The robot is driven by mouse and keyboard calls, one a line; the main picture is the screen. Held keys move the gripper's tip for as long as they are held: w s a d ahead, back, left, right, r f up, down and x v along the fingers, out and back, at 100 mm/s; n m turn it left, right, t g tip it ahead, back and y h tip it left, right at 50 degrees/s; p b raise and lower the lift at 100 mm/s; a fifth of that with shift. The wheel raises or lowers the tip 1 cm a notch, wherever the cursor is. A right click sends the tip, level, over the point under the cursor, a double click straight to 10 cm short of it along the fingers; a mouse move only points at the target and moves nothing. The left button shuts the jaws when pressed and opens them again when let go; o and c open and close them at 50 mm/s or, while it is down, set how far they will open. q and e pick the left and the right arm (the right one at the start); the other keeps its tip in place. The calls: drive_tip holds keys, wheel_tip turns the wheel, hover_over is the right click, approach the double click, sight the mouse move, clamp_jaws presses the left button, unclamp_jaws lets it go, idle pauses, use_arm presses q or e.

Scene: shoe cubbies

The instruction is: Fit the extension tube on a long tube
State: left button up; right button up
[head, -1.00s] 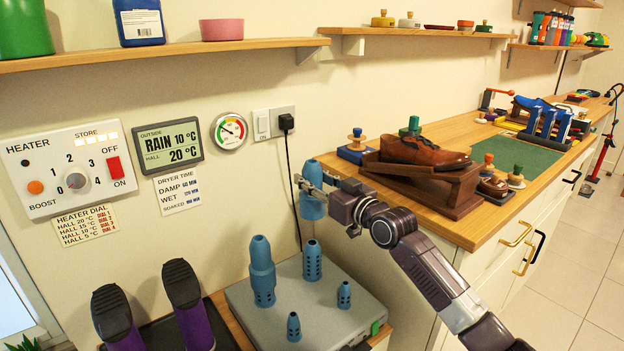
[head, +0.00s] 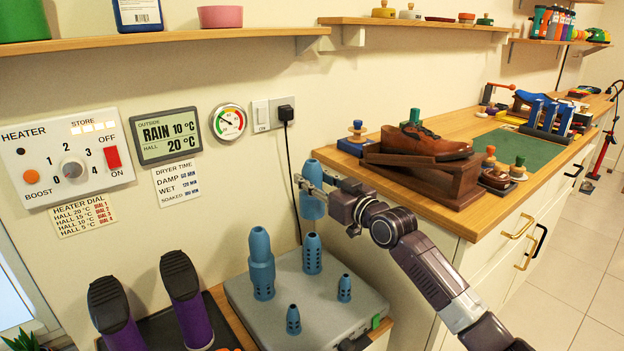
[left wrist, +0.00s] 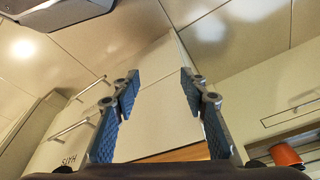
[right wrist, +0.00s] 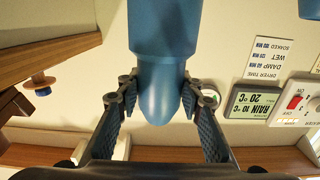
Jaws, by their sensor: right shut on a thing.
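My right gripper (head: 318,186) is shut on a blue extension tube (right wrist: 157,80), gripping it near its rounded end. In the head view the held tube (head: 312,203) hangs roughly upright in the air, rounded end up, above the back right of the grey dryer box (head: 340,322). On the box stand a tall, stepped blue tube (head: 262,265), a medium blue tube with holes (head: 312,255) and two short ones (head: 344,288) (head: 293,320). The held tube is apart from all of them. My left gripper (left wrist: 157,85) is open and empty in the left wrist view, outside the head view.
Two black-soled purple boots (head: 187,300) stand left of the box. The wooden counter (head: 482,215) with a brown shoe on a wooden stand (head: 430,180) is close right of my right gripper. A black cord (head: 294,180) hangs on the wall behind. Shelves run above.

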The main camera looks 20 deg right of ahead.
use_arm(q)
drive_tip(key=shift+w, duration=0.1)
idle(0.6)
use_arm(e)
drive_tip(key=shift+s+p, duration=0.1)
drive_tip(key=shift+p, duration=0.2)
use_arm(q)
drive_tip(key=f, duration=0.2)
drive_tip(key=shift+s+f, duration=0.2)
drive_tip(key=shift+f, duration=0.2)
drive_tip(key=shift+w+r, duration=0.15)
drive_tip(key=shift+r, duration=0.05)
idle(0.4)
drive_tip(key=shift+f, duration=0.6)
